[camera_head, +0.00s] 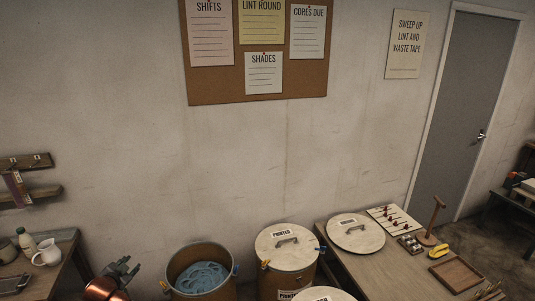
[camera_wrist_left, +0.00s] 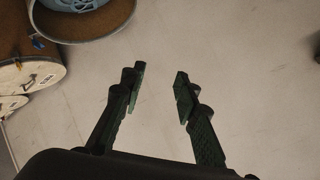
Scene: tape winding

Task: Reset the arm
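My left gripper (camera_head: 124,270) shows at the bottom of the head view, left of the open drum (camera_head: 228,266) that holds blue tape (camera_head: 203,277). In the left wrist view the left gripper (camera_wrist_left: 159,88) has its two fingers apart with nothing between them. Bare wall or floor lies behind the fingers there. The open drum (camera_wrist_left: 88,38) with the blue tape (camera_wrist_left: 82,5) shows at the upper left of that view, apart from the fingers. My right gripper is in neither view.
A lidded drum (camera_head: 287,260) labelled "printed" stands right of the open drum. A table (camera_head: 400,275) at the right bears a round lid (camera_head: 356,233), a wooden tray (camera_head: 457,274) and small tools. A side table (camera_head: 42,285) with a white jug (camera_head: 46,252) stands at the left.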

